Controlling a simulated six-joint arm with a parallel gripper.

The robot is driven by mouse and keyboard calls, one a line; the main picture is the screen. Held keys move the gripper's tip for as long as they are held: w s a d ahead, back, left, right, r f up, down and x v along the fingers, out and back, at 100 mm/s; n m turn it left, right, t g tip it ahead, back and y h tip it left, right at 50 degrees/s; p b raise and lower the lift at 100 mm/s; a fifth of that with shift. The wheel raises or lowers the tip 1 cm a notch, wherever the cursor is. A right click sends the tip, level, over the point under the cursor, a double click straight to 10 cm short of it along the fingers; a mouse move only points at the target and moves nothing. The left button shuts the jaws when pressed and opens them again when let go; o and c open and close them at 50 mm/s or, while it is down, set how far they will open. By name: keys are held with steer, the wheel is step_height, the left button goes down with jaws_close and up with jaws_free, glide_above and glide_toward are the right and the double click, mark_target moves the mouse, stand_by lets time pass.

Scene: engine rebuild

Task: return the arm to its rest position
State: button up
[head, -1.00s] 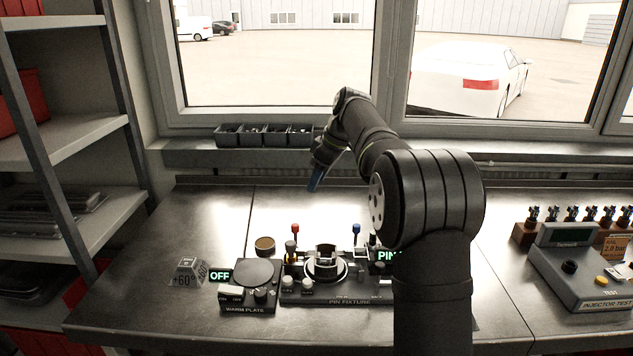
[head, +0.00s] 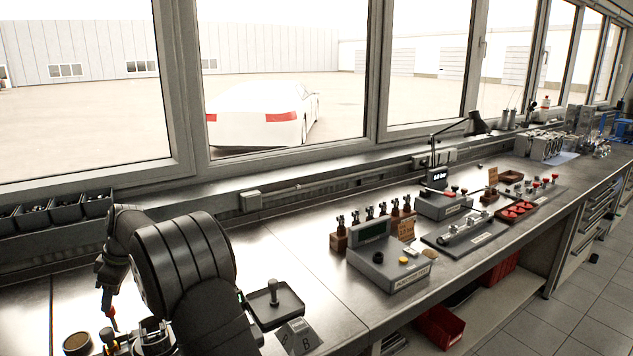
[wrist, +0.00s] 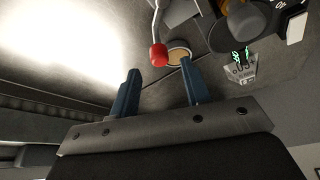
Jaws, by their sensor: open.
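My gripper shows in the wrist view (wrist: 160,92), where its two blue fingers stand apart with nothing held between them. In that view a red-knobbed lever (wrist: 158,54) and a round brass-coloured lid (wrist: 179,55) appear beyond the fingertips. In the head view my dark arm fills the lower left, and its wrist end hangs down close to the red knob (head: 112,314). The fingertips are hard to make out there. The arm hides most of the pin fixture. The round lid (head: 77,343) lies on the bench at the lower left edge.
A black tray with an upright pin (head: 272,290) and a marked block (head: 298,337) lie right of my arm. The injector tester (head: 388,265) stands further right. Dark bins (head: 65,208) line the window sill. Bare bench (head: 310,255) lies between tray and tester.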

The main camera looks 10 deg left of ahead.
steer(key=shift+x, duration=1.85)
steer(key=shift+r, duration=0.1)
steer(key=v, duration=1.7)
steer(key=x, duration=1.7)
steer(key=shift+w+m, duration=0.15)
steer(key=shift+m, duration=0.15)
steer(key=shift+w+d+m+t, duration=0.1)
steer(key=shift+m+t, duration=0.2)
steer(key=shift+m, duration=0.1)
steer(key=shift+w+m+t, duration=0.3)
steer(key=shift+m+t, duration=0.1)
steer(key=shift+m, duration=0.6)
steer(key=shift+d, duration=0.1)
